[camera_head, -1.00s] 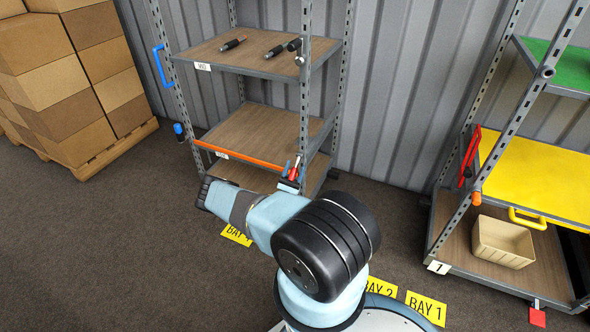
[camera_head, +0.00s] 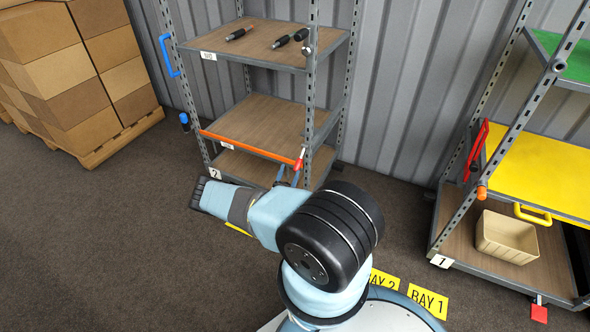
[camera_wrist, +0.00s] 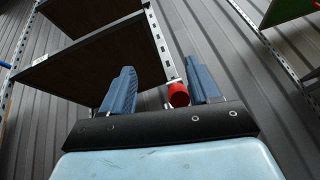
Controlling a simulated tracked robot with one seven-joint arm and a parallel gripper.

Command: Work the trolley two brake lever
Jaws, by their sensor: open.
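Trolley two is the grey shelf trolley with wooden shelves (camera_head: 262,125) and a "2" plate (camera_head: 215,174). An orange bar (camera_head: 250,146) runs along its middle shelf. A small red part (camera_head: 299,162) with a pale tip is at its near right post; I cannot tell for sure whether this is the brake lever. My gripper (camera_head: 288,177) is just below that part, its blue fingers partly hidden by my arm. In the wrist view, my gripper (camera_wrist: 160,88) is open, with a red round end (camera_wrist: 178,94) showing between the fingers, nearer the right one. Contact is unclear.
Trolley one (camera_head: 443,262) stands at the right, with a yellow shelf (camera_head: 540,170), a beige bin (camera_head: 506,238) and a low red pedal (camera_head: 539,312). Stacked boxes (camera_head: 75,70) fill the back left. The front-left floor is clear.

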